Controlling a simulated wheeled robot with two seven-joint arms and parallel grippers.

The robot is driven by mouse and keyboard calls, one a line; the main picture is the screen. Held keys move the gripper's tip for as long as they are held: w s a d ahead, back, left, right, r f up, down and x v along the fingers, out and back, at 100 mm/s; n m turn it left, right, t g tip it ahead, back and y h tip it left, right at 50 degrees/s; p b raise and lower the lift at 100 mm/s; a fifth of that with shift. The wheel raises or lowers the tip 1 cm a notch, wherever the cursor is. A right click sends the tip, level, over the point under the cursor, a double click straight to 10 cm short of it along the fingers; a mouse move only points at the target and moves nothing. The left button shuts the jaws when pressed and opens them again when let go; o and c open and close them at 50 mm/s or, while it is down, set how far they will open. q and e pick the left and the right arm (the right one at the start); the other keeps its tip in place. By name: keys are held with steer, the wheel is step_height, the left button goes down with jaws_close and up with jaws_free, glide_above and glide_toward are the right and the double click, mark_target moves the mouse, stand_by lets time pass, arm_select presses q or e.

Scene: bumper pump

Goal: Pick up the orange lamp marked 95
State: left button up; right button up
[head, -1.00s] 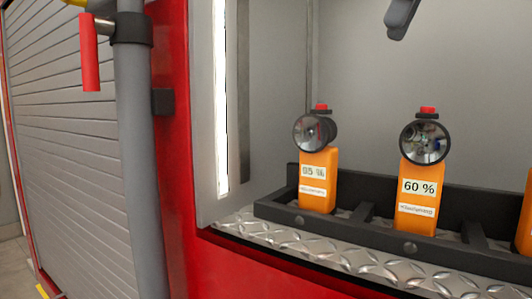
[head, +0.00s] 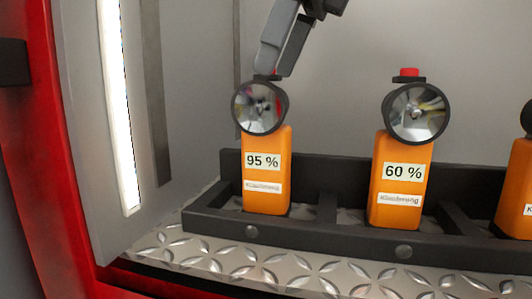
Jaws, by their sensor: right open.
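The orange lamp marked 95 % (head: 266,190) stands upright in the left compartment of a black rack (head: 315,243). Its round reflector head faces me, and the red button on top is mostly hidden by a gripper finger. My right gripper (head: 279,70) comes down from the top and is open, its grey fingertips at the top of this lamp. The fingers overlap the lamp's top in the picture; I cannot tell whether they touch it. My left gripper is out of view.
An orange lamp marked 60 % (head: 401,180) stands in the rack to the right, and another orange lamp (head: 516,190) is cut off at the right edge. A light strip (head: 119,110) and grey wall bound the left. Diamond-plate floor (head: 270,275) lies in front.

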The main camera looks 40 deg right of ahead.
mark_target(259, 99)
steer(key=x, duration=0.6)
steer(key=shift+a+f, duration=0.1)
steer(key=shift+a, duration=0.3)
jaws_close()
